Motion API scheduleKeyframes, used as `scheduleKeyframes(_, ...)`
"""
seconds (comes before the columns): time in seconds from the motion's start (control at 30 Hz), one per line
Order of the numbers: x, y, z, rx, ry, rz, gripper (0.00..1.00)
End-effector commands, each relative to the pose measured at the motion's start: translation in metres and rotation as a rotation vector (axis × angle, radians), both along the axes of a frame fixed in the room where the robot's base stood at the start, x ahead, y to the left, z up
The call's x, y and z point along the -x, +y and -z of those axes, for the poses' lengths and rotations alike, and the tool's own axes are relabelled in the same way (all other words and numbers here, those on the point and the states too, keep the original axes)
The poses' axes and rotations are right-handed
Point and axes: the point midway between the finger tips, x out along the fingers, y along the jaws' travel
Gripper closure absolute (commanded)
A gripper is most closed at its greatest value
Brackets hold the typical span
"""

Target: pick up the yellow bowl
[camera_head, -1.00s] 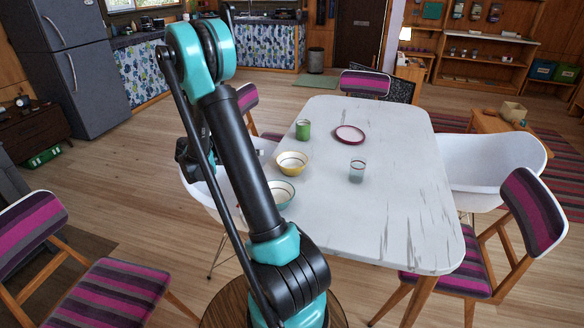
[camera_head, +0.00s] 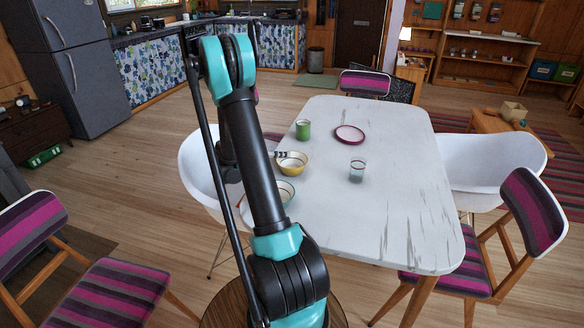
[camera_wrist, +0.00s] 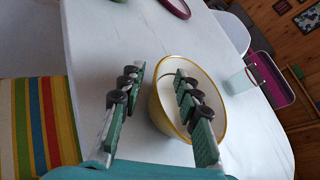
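The yellow bowl (camera_head: 293,164) stands on the white table (camera_head: 400,200), between the green cup and another bowl. In the wrist view, the yellow bowl (camera_wrist: 158,112) has a white inside and a yellow rim. My gripper (camera_wrist: 160,76) is open around the bowl's left wall: one finger is outside on the left, the other appears over or inside the bowl. I cannot tell whether either finger touches it. In the head view, the tip of my gripper (camera_head: 279,154) shows at the bowl's left edge; my arm hides the rest.
A teal-edged bowl (camera_head: 286,192) stands nearer, partly behind my arm. A clear glass (camera_head: 357,170) is right of the yellow bowl, a green cup (camera_head: 303,129) behind it, and a pink-rimmed plate (camera_head: 349,134) farther back. A white chair (camera_head: 198,160) stands left of the table.

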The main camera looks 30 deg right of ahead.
Motion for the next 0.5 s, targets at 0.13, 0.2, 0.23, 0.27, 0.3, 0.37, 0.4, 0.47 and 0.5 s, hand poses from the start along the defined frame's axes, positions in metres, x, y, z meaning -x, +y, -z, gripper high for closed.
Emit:
scheduleKeyframes(0.13, 0.0001, -0.0097, 0.0033, 0.000, 0.000, 0.000, 0.67)
scheduleKeyframes(0.2, -0.0001, -0.0093, 0.0033, 0.000, 0.000, -0.001, 0.67)
scheduleKeyframes(0.23, -0.0001, -0.0092, 0.0033, 0.000, 0.000, -0.001, 0.67)
scheduleKeyframes(0.27, -0.0001, -0.0092, 0.0033, 0.000, 0.000, 0.000, 0.67)
scheduleKeyframes(0.3, -0.0001, -0.0092, 0.0032, 0.000, 0.000, 0.000, 0.68)
scheduleKeyframes(0.37, -0.0001, -0.0091, 0.0032, 0.000, 0.000, 0.000, 0.76)
scheduleKeyframes(0.4, -0.0001, -0.0091, 0.0032, 0.000, 0.000, 0.000, 0.81)
scheduleKeyframes(0.47, -0.0001, -0.0091, 0.0032, 0.000, 0.000, 0.000, 0.88)
scheduleKeyframes(0.5, -0.0001, -0.0090, 0.0032, 0.000, 0.000, 0.000, 0.93)
